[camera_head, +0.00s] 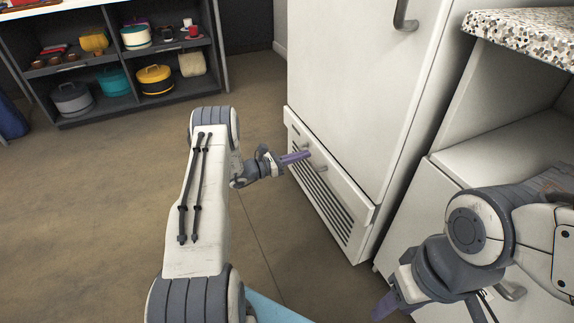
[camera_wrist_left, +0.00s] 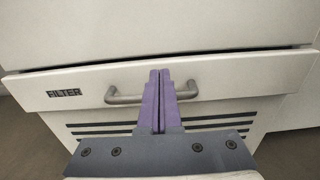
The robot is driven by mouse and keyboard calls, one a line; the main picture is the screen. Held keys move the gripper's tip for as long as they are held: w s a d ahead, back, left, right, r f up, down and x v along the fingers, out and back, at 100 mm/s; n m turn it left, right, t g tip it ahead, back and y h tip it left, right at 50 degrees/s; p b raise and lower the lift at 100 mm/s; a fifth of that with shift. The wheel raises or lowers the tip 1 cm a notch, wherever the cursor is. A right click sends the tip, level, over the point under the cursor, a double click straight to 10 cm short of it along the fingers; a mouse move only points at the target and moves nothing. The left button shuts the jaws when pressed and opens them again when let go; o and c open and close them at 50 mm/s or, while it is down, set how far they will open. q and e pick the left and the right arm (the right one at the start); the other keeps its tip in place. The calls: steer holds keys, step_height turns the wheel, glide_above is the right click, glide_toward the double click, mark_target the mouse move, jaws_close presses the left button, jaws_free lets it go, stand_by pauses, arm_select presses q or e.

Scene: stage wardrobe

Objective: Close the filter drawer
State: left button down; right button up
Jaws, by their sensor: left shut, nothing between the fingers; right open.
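The filter drawer (camera_head: 340,185) is the white panel low on the tall white cabinet, above dark vent slots. In the left wrist view the drawer front (camera_wrist_left: 230,75) bears a FILTER label (camera_wrist_left: 64,92) and a grey bar handle (camera_wrist_left: 125,98). A dark gap runs along its top edge, and the front seems to stand slightly out. My left gripper (camera_head: 307,154) is shut and empty, its purple fingers pointing at the drawer front by the handle. In the wrist view the fingers (camera_wrist_left: 160,75) overlap the handle's middle; contact is unclear. My right gripper (camera_head: 385,305) is open, partly cut off at the bottom.
The tall white cabinet door (camera_head: 345,80) rises above the drawer. A white counter unit with a speckled top (camera_head: 525,30) stands close on the right. A dark shelf (camera_head: 140,112) with pots is at the back left. The floor (camera_head: 90,210) at left is clear.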

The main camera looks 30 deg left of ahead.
mark_target(320, 150)
arm_select(q)
steer(key=b+x, duration=0.1)
steer(key=x, duration=0.2)
steer(key=shift+w+d+f, duration=0.1)
steer(key=shift+w+d, duration=0.05)
steer(key=shift+w, duration=0.05)
steer(key=shift+w+d, duration=0.15)
steer(key=shift+w, duration=0.05)
steer(key=shift+b+x, duration=0.4)
steer(key=shift+x, duration=0.75)
steer(key=shift+w+d+r, duration=0.1)
steer(key=shift+w+r, duration=0.1)
steer(key=shift+r, duration=0.05)
